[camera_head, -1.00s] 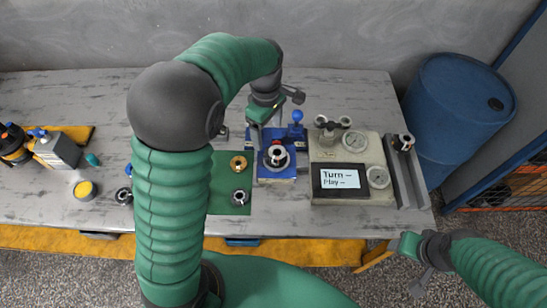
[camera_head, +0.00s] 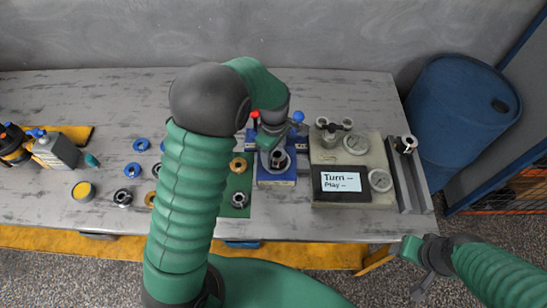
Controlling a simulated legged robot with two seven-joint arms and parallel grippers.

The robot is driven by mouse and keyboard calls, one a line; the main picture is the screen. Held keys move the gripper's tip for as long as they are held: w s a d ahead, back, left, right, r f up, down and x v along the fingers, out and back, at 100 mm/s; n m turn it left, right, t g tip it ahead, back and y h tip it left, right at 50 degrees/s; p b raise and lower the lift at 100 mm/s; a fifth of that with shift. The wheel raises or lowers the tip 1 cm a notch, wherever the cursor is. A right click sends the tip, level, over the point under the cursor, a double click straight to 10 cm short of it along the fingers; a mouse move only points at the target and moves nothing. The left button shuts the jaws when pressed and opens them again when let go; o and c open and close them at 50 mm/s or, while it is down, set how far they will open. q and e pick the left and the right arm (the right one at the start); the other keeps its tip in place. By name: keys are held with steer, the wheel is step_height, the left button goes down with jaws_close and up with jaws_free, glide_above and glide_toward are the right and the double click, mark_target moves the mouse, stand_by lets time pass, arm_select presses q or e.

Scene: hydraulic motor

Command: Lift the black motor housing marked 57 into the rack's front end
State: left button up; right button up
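A dark ring-shaped housing with a bright bore (camera_head: 278,159) sits in the blue fixture (camera_head: 276,181) at the middle of the bench. No number 57 can be read on it or on any other part. My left gripper (camera_head: 273,148) points down right over this housing. Its fingers are small and partly hidden, so I cannot tell whether they grip it. The grey rack (camera_head: 410,190) runs along the bench's right side, with one dark and silver part (camera_head: 405,144) near its far end. My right gripper (camera_head: 420,272) hangs off the bench at lower right, its finger gap unclear.
A beige test unit (camera_head: 352,197) with gauges and a screen stands between fixture and rack. A green mat (camera_head: 238,183) holds a brass ring and a dark ring. More rings, a yellow-topped tin (camera_head: 83,190) and bottles lie left. A blue barrel (camera_head: 459,105) stands right.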

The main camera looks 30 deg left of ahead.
mark_target(277, 157)
arm_select(q)
steer(key=shift+w+d+r, duration=0.1)
steer(key=shift+d, duration=0.55)
steer(key=c, duration=0.5)
steer(key=shift+d, duration=0.1)
steer(key=shift+c, duration=1)
steer(key=shift+a, duration=0.25)
jaws_close()
steer(key=shift+a, duration=0.2)
arm_select(e)
steer(key=shift+d+f, duration=0.1)
steer(key=shift+d, duration=0.3)
arm_select(q)
steer(key=shift+d, duration=0.15)
arm_select(e)
steer(key=shift+d, duration=0.1)
arm_select(q)
steer(key=shift+r, duration=0.15)
step_height(277, 157, up, 10)
steer(key=shift+p, duration=0.4)
arm_select(e)
steer(key=shift+w+r, duration=0.1)
steer(key=shift+r, duration=0.25)
